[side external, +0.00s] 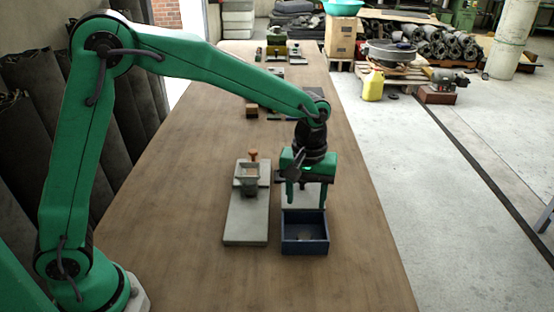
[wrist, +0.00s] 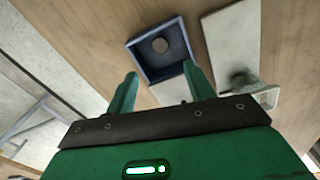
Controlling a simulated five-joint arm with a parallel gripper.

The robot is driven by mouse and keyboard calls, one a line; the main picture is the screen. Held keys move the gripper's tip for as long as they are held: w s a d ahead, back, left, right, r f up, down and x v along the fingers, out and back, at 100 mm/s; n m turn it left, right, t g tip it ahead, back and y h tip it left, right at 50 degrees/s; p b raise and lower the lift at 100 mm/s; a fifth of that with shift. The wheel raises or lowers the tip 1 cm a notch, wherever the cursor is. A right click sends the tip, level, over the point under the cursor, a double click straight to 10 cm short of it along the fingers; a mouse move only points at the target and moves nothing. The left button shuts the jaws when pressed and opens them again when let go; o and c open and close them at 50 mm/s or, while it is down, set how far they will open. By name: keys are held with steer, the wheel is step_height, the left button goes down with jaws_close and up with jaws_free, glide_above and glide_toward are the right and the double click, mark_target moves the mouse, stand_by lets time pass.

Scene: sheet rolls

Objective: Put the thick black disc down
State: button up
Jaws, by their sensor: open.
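A dark, round disc (wrist: 160,45) lies flat on the floor of a small blue open-topped box (wrist: 138,51) in the wrist view. The disc is only faintly visible inside the box in the side view (side external: 305,237); its thickness is hard to judge. The box stands on the table and its front wall shows in the side view (side external: 304,248). My gripper (side external: 306,197) is above and just behind the box, pointing down. Its two green fingers (wrist: 159,72) are apart with nothing between them, and the disc is clear of them.
A pale plate (wrist: 170,91) lies beside the box, under my gripper. The wooden table (side external: 180,250) is clear at the front and left.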

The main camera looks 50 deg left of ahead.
steer(key=s+a+r+m+t, duration=0.3)
steer(key=s+a+r, duration=0.6)
steer(key=s+r, duration=0.1)
steer(key=s+a+r+m+t, duration=0.1)
steer(key=s+a, duration=0.4)
steer(key=s, duration=0.6)
steer(key=shift+s+a+m+t, duration=0.15)
steer(key=shift+a+m+t, duration=0.1)
steer(key=shift+m+t, duration=0.8)
steer(key=shift+r+m+g, duration=0.15)
steer(key=shift+m+g, duration=0.1)
steer(key=shift+c, duration=0.4)
